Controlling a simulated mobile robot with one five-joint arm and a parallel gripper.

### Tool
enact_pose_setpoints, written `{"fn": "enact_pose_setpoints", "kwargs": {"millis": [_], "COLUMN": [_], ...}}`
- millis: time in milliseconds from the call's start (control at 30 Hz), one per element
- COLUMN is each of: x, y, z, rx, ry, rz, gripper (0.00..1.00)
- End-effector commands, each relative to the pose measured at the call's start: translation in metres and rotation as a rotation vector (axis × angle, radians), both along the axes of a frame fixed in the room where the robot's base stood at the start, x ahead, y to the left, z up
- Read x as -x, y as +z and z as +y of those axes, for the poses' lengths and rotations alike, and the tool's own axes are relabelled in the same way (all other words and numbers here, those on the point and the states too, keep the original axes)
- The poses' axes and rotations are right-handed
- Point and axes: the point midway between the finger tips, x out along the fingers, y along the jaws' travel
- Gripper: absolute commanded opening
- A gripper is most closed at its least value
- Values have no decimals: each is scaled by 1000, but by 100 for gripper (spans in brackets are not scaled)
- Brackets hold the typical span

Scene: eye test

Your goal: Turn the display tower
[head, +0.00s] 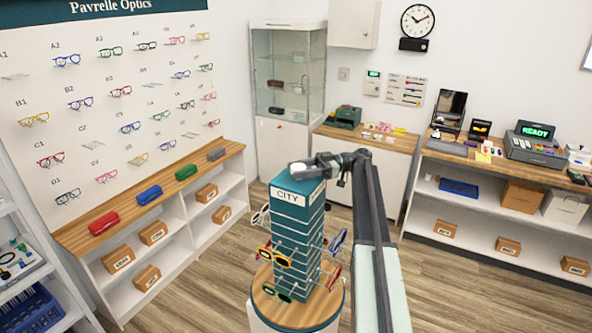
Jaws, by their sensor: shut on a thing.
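The display tower (290,215) is a teal upright block with a white CITY label on the face towards me. It stands on a round wooden-topped base (318,312). Several pairs of glasses hang on pegs around its sides, with yellow (272,257), blue and red frames among them. My gripper (306,165) is at the tower's top, reached from the right, and is shut on the top of the tower. A small pale round part (298,168) shows at the jaws. The tower's far faces are hidden, and my arm covers the space to its right.
A wall board (110,85) with rows of glasses is at left, above a low shelf (165,205) with coloured cases and boxes. A glass cabinet (288,75) stands behind. A counter (490,160) with a till is at right. Wooden floor is clear between.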

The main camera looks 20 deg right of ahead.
Motion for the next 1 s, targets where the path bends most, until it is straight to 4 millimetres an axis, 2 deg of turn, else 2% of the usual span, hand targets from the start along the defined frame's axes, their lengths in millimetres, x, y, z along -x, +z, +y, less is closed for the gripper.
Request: {"fn": "enact_pose_setpoints", "kwargs": {"millis": [367,400,467,833,1000], "x": [2,2,2,1,0], "y": [-1,-1,-1,2,18], "z": [1,1,1,2,4], "rx": [2,2,2,0,0], "ry": [8,8,8,6,9], "rz": [1,1,1,0,0], "gripper": [0,51,68,69,69]}}
